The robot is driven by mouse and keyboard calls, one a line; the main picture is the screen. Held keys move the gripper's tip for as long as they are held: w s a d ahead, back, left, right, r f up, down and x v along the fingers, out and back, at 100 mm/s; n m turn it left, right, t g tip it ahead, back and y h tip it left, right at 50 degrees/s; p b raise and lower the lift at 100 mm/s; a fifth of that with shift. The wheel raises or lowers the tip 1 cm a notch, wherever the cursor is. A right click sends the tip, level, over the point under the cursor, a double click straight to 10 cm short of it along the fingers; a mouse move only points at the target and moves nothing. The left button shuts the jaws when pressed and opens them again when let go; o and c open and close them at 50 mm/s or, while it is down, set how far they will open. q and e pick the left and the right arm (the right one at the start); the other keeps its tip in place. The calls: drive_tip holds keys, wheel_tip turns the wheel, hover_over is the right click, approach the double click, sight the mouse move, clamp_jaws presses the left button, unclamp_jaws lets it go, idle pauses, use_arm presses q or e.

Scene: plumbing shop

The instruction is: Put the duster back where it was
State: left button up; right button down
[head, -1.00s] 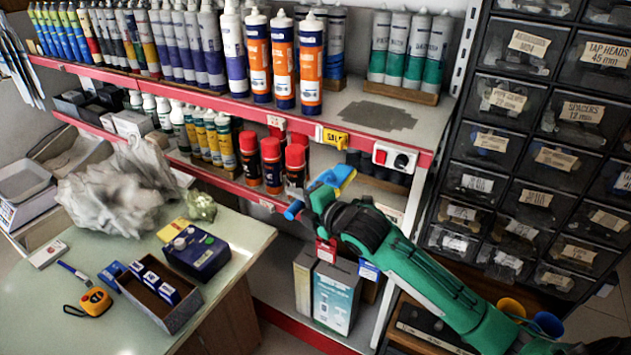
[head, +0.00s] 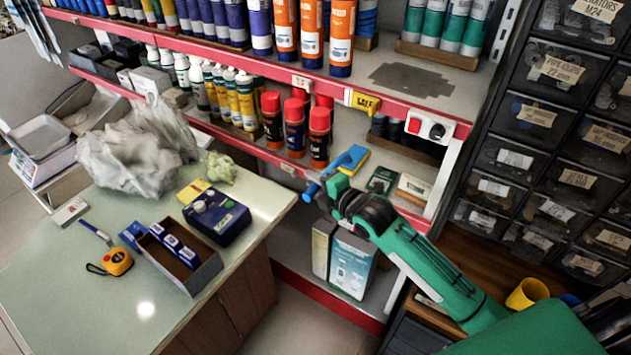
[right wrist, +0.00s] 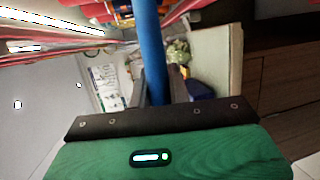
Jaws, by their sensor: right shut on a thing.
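My right gripper (head: 332,188) is shut on the blue handle of the duster (head: 311,192) and holds it in the air in front of the shelving. In the right wrist view the blue handle (right wrist: 152,50) stands upright in the picture between the fingers. The part inside the jaws is hidden. My left gripper is not in view.
The upper shelf has a dark grey patch (head: 410,80) in a bare stretch. Red-capped cans (head: 294,125) stand behind the gripper on the lower shelf. The counter (head: 90,300) at left holds a crumpled grey bag (head: 130,155) and a box. Labelled drawers (head: 540,115) stand at right.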

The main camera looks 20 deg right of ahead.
drive_tip(key=shift+f, duration=0.2)
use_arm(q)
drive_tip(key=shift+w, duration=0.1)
use_arm(e)
drive_tip(key=c, duration=1.3)
unclamp_jaws()
drive_tip(key=shift+r, duration=0.1)
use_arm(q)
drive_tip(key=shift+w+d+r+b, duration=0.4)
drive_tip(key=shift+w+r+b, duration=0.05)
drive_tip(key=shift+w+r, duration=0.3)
use_arm(e)
drive_tip(key=v, duration=1.2)
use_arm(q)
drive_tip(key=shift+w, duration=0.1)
